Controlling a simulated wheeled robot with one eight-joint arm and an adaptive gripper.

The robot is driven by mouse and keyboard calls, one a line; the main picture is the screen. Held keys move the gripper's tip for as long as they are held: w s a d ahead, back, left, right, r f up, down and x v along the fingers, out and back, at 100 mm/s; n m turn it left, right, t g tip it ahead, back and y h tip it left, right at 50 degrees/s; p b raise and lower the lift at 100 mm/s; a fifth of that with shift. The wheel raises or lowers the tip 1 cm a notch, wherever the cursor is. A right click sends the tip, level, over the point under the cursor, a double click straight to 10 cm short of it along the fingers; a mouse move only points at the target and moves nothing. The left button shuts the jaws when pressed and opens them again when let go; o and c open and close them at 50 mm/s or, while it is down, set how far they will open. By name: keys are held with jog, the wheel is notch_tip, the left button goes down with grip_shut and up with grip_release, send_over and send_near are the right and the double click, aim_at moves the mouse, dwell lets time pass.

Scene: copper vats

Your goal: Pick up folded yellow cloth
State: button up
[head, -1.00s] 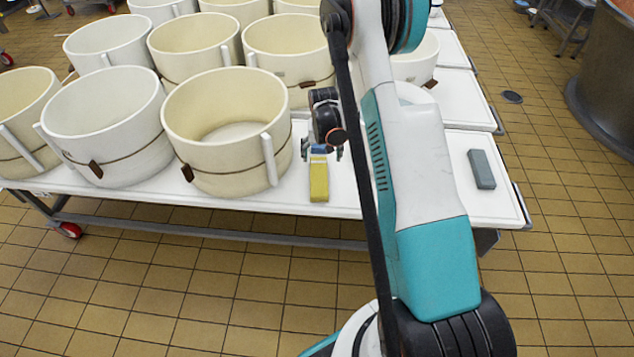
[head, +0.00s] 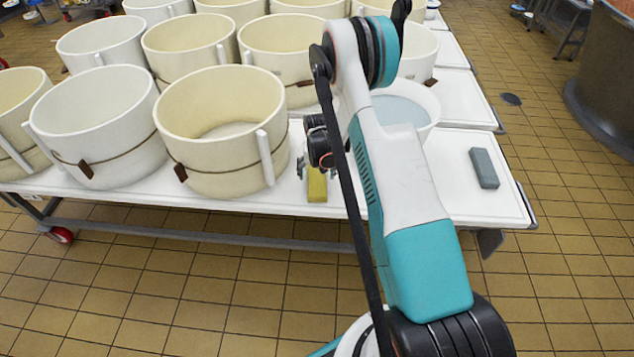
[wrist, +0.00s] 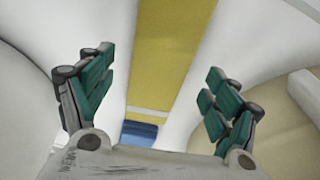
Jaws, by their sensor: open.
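The folded yellow cloth (head: 317,186) lies on the white table top, right of the nearest cream tub. In the wrist view the cloth (wrist: 170,60) is a long yellow strip running between my fingers, with a pale line across its near end. My gripper (head: 316,168) is over the far part of the cloth and hides it in the head view. In the wrist view my gripper (wrist: 160,78) has its fingers spread, one on each side of the cloth, with gaps and nothing held. I cannot tell the exact height of the fingertips above the table.
A blue piece (wrist: 139,132) lies at the cloth's near end in the wrist view. The nearest cream tub (head: 222,140) stands close left; several more fill the table behind. A white basin (head: 418,103) is partly behind my arm. A grey block (head: 484,168) lies right on bare table (head: 455,195).

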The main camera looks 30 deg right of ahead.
jog(key=shift+w+d+f, duration=0.1)
jog(key=shift+f, duration=0.7)
jog(key=shift+r, duration=0.1)
jog(key=c, duration=1.3)
jog(key=shift+r, duration=0.1)
